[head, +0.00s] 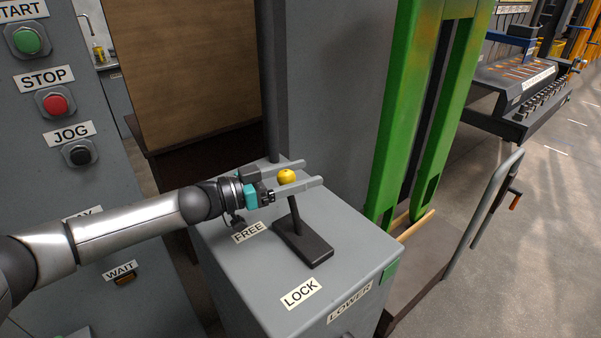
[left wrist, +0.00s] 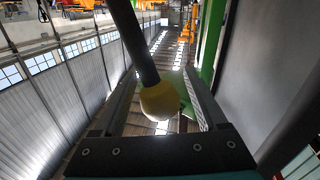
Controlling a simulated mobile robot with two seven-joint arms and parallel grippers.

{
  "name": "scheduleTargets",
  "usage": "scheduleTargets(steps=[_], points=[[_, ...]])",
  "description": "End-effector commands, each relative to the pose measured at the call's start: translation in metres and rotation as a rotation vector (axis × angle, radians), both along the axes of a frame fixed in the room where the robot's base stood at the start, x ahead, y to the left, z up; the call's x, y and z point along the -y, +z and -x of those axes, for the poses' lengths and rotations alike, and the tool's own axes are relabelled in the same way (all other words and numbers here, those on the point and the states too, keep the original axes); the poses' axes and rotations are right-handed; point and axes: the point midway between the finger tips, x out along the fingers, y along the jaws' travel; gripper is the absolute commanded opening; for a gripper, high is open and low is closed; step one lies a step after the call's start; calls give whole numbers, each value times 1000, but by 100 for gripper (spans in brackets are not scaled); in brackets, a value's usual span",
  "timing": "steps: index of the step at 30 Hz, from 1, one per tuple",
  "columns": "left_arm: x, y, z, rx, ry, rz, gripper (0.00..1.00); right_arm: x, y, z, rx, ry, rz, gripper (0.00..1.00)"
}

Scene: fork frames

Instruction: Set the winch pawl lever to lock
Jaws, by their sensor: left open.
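The winch pawl lever is a dark rod (head: 294,209) with a yellow ball knob (head: 286,177). It rises from a black base plate (head: 302,243) on a grey cabinet top and leans slightly toward the FREE label (head: 249,232). The LOCK label (head: 300,293) is nearer the front edge. My left gripper (head: 296,173) is open, with one finger on each side of the knob. In the left wrist view the yellow knob (left wrist: 160,101) sits between the two fingers, with gaps visible beside it. My right gripper is out of view.
The grey cabinet (head: 355,246) has a LOWER label on its front. A green upright frame (head: 400,110) stands just behind and right of it. A panel with START, STOP and JOG buttons (head: 55,103) is at the left. A bent metal handle (head: 483,215) stands at the right.

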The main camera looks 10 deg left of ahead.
Motion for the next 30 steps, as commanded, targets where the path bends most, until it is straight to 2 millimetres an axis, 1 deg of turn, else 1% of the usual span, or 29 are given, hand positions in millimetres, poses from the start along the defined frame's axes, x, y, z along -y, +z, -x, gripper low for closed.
scheduleTargets(steps=[8,9,27,29,30], points=[[2,0,-1,0,0,0,75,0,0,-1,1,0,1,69],[2,0,-1,0,0,0,74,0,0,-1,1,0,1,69],[1,0,-1,0,-1,0,6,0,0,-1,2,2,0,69],[1,0,-1,0,-1,0,0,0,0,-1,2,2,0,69],[1,0,-1,0,-1,0,0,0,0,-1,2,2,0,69]])
